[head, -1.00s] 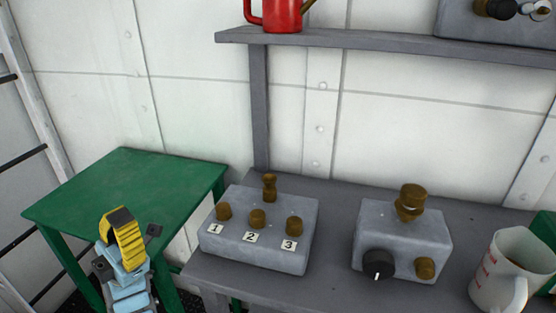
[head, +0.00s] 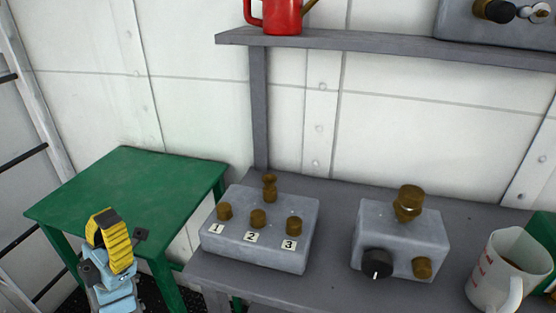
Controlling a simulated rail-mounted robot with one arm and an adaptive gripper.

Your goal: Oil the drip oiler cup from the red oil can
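The red oil can (head: 275,14) stands on the upper shelf; its top is cut off by the frame edge, and a brass spout rises to its right. A brass cup-shaped fitting (head: 409,203) stands upright on the right grey box; it looks like the drip oiler cup. A smaller brass fitting (head: 270,188) stands at the back of the left box. The end of my arm with my gripper (head: 115,240), yellow, black and blue, is at the lower left in front of the green table, far from can and cup. Its fingers cannot be made out clearly.
The left box (head: 260,258) has several brass knobs, with labels 1, 2 and 3. The right box (head: 385,240) has a black dial. A white jug (head: 503,272) stands at the right. The shelf (head: 400,46) overhangs the bench. The green table (head: 140,185) is clear.

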